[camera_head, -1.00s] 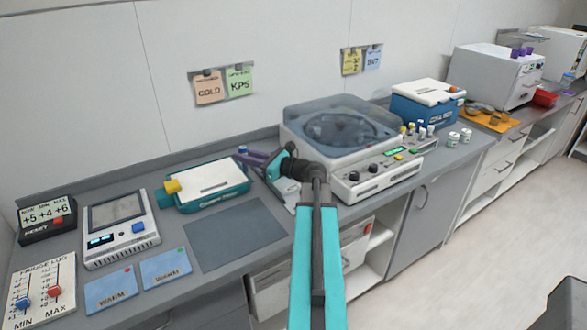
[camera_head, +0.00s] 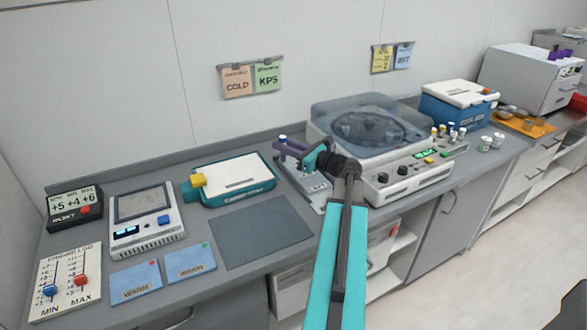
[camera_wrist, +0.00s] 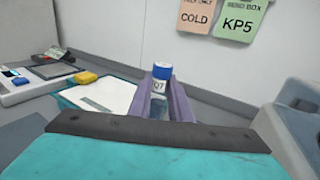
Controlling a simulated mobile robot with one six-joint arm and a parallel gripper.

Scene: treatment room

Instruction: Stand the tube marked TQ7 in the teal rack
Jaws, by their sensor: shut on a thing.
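My gripper (camera_head: 286,147) is held over the counter, left of the centrifuge. Its purple fingers are shut on an upright tube (camera_wrist: 160,75) with a blue cap. In the wrist view the tube's label shows "Q7"; a first letter is not clear. I cannot make out a clearly teal rack. A small rack (camera_head: 461,149) holding several capped tubes stands right of the centrifuge; its colour is hard to tell.
The centrifuge (camera_head: 352,124) is right of my gripper. A teal-edged case (camera_head: 243,196) with a yellow latch lies to the left. A grey mat (camera_head: 262,233) is clear. A blue box (camera_head: 455,108) and two small jars (camera_head: 486,146) stand farther right.

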